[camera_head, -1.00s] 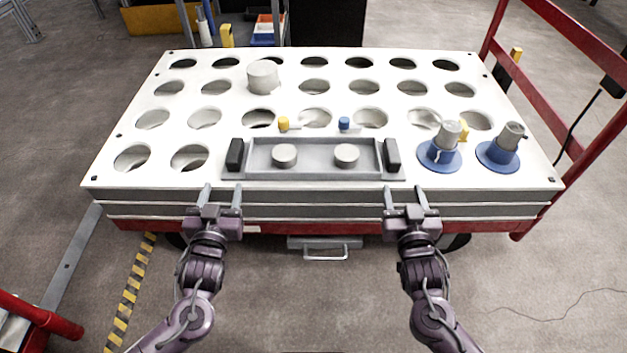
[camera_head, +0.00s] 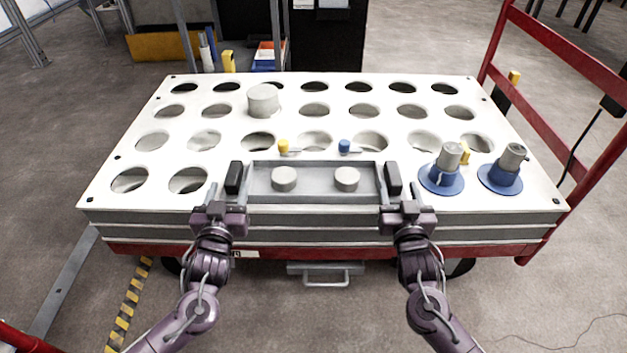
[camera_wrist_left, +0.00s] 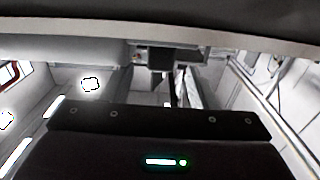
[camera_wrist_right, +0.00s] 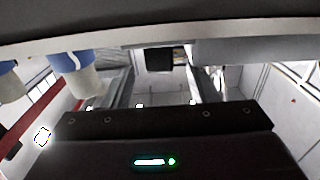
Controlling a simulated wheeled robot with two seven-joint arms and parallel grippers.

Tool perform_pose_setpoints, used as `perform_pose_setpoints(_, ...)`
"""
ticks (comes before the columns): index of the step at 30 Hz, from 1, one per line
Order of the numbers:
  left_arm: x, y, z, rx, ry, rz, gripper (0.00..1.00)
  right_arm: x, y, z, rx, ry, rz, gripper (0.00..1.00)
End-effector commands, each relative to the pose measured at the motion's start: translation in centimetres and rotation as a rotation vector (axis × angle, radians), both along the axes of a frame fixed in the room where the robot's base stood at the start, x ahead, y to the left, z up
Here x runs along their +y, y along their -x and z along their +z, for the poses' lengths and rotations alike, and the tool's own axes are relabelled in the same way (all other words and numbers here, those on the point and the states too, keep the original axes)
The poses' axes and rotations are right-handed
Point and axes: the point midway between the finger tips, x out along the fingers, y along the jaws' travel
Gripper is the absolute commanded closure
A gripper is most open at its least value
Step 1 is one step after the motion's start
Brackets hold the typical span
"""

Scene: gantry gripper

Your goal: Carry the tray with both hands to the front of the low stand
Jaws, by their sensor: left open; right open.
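The grey tray (camera_head: 314,198) lies on the white top near its front edge, with two round grey pieces (camera_head: 284,179) (camera_head: 346,179) in it. It has an upright black handle at each end, left (camera_head: 234,178) and right (camera_head: 393,178). My left gripper (camera_head: 226,192) is open at the left handle. My right gripper (camera_head: 400,192) is open at the right handle. A dark handle block shows ahead in the left wrist view (camera_wrist_left: 160,59) and in the right wrist view (camera_wrist_right: 159,59). Contact with the handles is unclear. I cannot tell which thing is the low stand.
The white top (camera_head: 285,203) has rows of round holes and rests on a red cart. Blue-flanged grey parts (camera_head: 441,179) (camera_head: 501,178) stand to the right. A grey cylinder (camera_head: 263,101) stands at the back. Small yellow (camera_head: 283,146) and blue (camera_head: 344,146) pieces lie behind the tray.

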Motion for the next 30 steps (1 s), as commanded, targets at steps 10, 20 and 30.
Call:
perform_pose_setpoints(10, 0.0, -4.8, 0.0, -0.001, -0.001, 0.000, 0.47, 0.0, -4.8, 0.1, -0.001, -0.001, -0.001, 0.47)
perform_pose_setpoints(20, 0.0, -5.4, 0.0, 0.000, 0.000, 0.000, 0.47, 0.0, -5.4, 0.0, 0.000, -0.001, 0.000, 0.47)
perform_pose_setpoints(30, 0.0, -5.4, 0.0, 0.000, -0.001, 0.000, 0.81, 0.0, -5.4, 0.0, 0.000, -0.001, 0.000, 0.81)
